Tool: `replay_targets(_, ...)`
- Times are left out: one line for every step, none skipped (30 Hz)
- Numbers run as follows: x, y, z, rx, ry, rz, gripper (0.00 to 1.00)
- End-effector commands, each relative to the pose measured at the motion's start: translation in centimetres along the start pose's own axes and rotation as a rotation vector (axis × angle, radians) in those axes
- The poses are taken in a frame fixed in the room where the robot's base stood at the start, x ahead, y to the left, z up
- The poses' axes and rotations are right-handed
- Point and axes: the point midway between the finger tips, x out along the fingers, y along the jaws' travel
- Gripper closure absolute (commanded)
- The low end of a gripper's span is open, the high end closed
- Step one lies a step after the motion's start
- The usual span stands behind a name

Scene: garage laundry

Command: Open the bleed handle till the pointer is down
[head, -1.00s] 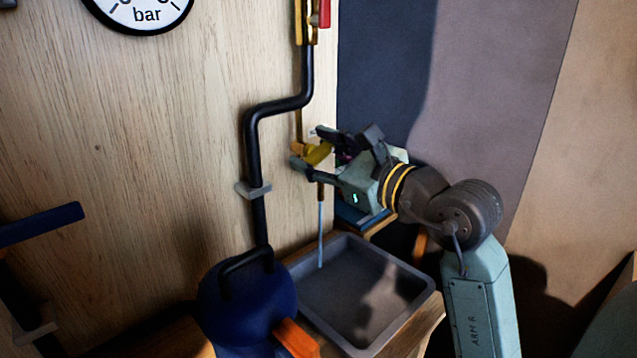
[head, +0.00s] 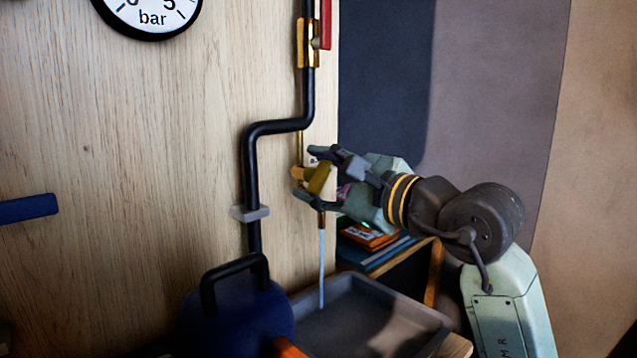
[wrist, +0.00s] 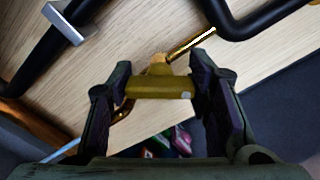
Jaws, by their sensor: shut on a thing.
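The yellow bleed handle (head: 319,178) sits on a thin brass pipe beside the black pipe. My gripper (head: 311,174) is shut on it, with one finger above and one below. In the wrist view the handle (wrist: 158,88) lies across between the two fingers of my gripper (wrist: 160,84). A thin pale stream (head: 321,268) runs from the spout under the handle down into the grey tray (head: 425,322). The pressure gauge (head: 152,20) is cut off by the top edge of the head view. Its pointer is not in view.
The black pipe (head: 249,180) runs down the wooden wall to a dark blue vessel (head: 230,318). A red lever (head: 326,25) is on a brass valve above. A shelf with books (head: 372,236) stands behind my gripper. A blue bar (head: 28,208) is at left.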

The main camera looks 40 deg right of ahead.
Motion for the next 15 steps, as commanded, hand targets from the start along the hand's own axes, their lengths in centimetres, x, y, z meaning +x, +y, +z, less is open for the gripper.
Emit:
replay_targets(-0.01, 0.05, -0.02, -0.002, 0.001, 0.002, 0.82)
replay_targets(-0.01, 0.05, -0.02, -0.002, 0.001, 0.002, 0.82)
replay_targets(-0.01, 0.04, -0.02, -0.002, 0.001, 0.002, 0.82)
replay_targets(-0.01, 0.03, -0.01, -0.002, 0.001, 0.002, 0.82)
replay_targets(-0.01, 0.03, -0.01, -0.002, 0.001, 0.002, 0.82)
replay_targets(-0.01, 0.03, -0.01, -0.002, 0.001, 0.001, 0.82)
replay_targets(-0.01, 0.03, -0.02, -0.001, 0.001, 0.002, 0.82)
replay_targets(-0.01, 0.03, -0.02, -0.001, 0.001, 0.001, 0.82)
replay_targets(-0.01, 0.03, -0.02, -0.001, 0.001, 0.001, 0.82)
replay_targets(-0.01, 0.03, -0.02, -0.001, 0.001, 0.001, 0.82)
replay_targets(-0.01, 0.03, -0.03, -0.001, 0.001, 0.001, 0.53)
replay_targets(-0.01, 0.03, -0.03, -0.001, 0.001, 0.001, 0.50)
replay_targets(-0.01, 0.03, -0.03, -0.001, 0.001, 0.001, 0.48)
replay_targets(-0.01, 0.03, -0.03, -0.001, 0.001, 0.001, 0.46)
replay_targets(-0.01, 0.02, -0.03, 0.000, 0.000, 0.001, 0.44)
